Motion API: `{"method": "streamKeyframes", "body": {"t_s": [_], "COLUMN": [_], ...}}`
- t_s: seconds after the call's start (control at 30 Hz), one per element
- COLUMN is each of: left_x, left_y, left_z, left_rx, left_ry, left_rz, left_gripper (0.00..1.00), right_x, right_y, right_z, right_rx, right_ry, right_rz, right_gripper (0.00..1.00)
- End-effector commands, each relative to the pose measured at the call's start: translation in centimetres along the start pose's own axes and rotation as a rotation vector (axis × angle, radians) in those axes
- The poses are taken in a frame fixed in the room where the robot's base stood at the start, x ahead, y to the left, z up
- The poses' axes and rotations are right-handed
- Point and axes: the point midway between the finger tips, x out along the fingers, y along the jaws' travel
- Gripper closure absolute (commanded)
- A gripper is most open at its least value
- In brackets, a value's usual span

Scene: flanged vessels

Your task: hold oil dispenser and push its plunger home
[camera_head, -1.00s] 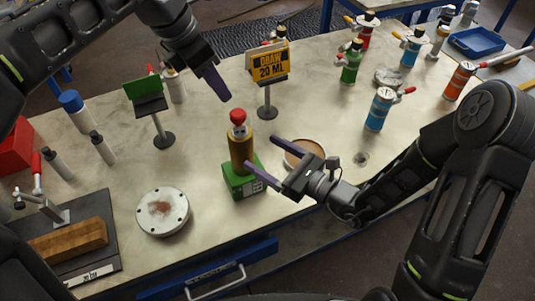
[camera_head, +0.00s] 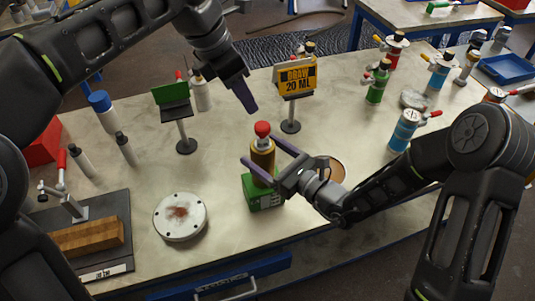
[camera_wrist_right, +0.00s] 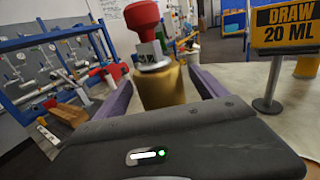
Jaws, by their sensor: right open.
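The oil dispenser is a brass cylinder (camera_head: 262,156) with a red plunger knob (camera_head: 262,129) standing up on top. It stands upright on a green base (camera_head: 266,199). In the right wrist view the knob (camera_wrist_right: 142,15) is raised above the brass body (camera_wrist_right: 163,88) on a short pale stem. My right gripper (camera_head: 258,149) is open, its purple fingers on either side of the brass body. A gap to the fingers cannot be judged exactly. My left gripper (camera_head: 248,104) points down, above and behind the knob, apart from it. Its fingers overlap edge-on.
A yellow "DRAW 20 ML" sign (camera_head: 297,78) and a green sign (camera_head: 171,94) stand behind. A round flange plate (camera_head: 180,216) lies front left, beside a press with a wooden block (camera_head: 88,238). A tan round dish (camera_head: 331,172) is right of the dispenser, partly behind my right gripper.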

Motion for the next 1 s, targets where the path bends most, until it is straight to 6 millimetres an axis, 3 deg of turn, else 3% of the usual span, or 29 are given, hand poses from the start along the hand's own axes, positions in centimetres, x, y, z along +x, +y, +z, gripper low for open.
{"method": "streamKeyframes", "body": {"t_s": [0.07,1.0], "left_x": [0.0,0.0], "left_y": [0.0,0.0], "left_z": [0.0,0.0], "left_rx": [0.0,0.0], "left_ry": [0.0,0.0], "left_rz": [0.0,0.0], "left_gripper": [0.64,0.64], "right_x": [-0.02,-0.05], "right_y": [0.0,0.0], "right_z": [-0.01,-0.01], "right_rx": [0.0,0.0], "right_ry": [0.0,0.0], "right_rz": [0.0,0.0], "right_gripper": [0.19,0.96]}}
